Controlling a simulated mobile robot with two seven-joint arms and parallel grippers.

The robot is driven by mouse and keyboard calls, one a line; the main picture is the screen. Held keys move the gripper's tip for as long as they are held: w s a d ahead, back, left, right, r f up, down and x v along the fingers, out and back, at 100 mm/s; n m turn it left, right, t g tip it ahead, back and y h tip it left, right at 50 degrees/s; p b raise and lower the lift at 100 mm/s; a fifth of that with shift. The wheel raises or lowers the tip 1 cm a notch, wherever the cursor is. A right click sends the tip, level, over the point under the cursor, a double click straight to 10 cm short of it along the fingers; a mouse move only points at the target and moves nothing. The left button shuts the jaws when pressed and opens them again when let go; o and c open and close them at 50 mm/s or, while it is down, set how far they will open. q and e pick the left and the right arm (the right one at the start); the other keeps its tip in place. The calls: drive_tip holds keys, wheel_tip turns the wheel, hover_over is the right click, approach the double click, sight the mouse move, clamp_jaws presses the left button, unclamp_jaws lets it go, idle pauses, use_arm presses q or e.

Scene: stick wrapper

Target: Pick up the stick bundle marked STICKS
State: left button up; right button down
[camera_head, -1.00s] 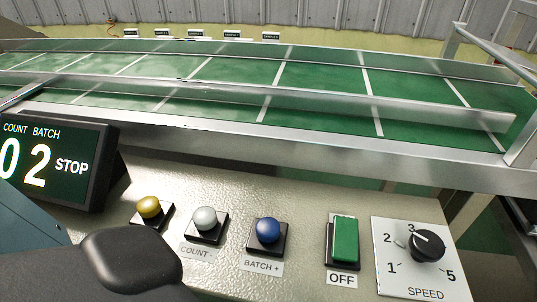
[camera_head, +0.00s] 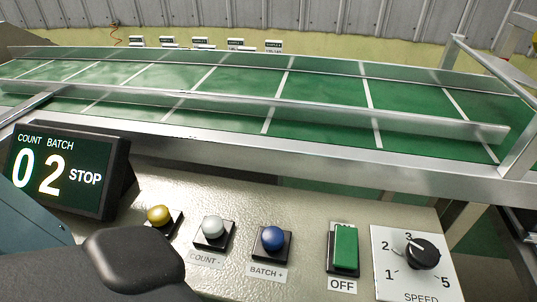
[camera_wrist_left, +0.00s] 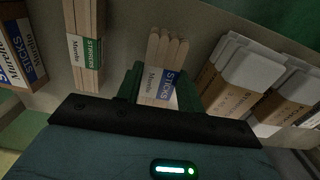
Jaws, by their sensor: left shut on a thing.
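In the left wrist view, the stick bundle (camera_wrist_left: 153,88) is a small group of pale wooden sticks with a white and blue wrapper marked STICKS. The green fingers of my left gripper (camera_wrist_left: 160,92) stand on either side of it and are shut on it. The stick ends show beyond the wrapper; its lower part is hidden by the gripper body. The gripper fingers and the bundle do not show in the head view. My right gripper is in neither view.
Beside the bundle are a STIRRERS bundle (camera_wrist_left: 86,48), another STICKS bundle (camera_wrist_left: 17,50) and brown-wrapped, white-ended bundles (camera_wrist_left: 232,88) close by. The head view shows a green conveyor (camera_head: 230,90), a panel with buttons (camera_head: 272,238), a speed knob (camera_head: 423,253) and a display (camera_head: 65,168) reading 0, 2, STOP.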

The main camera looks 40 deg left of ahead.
use_arm(q)
drive_tip(key=s+d+r+p, duration=0.1)
drive_tip(key=s+d+p, duration=0.2)
drive_tip(key=s+d, duration=0.8)
drive_tip(key=shift+s+r, duration=0.25)
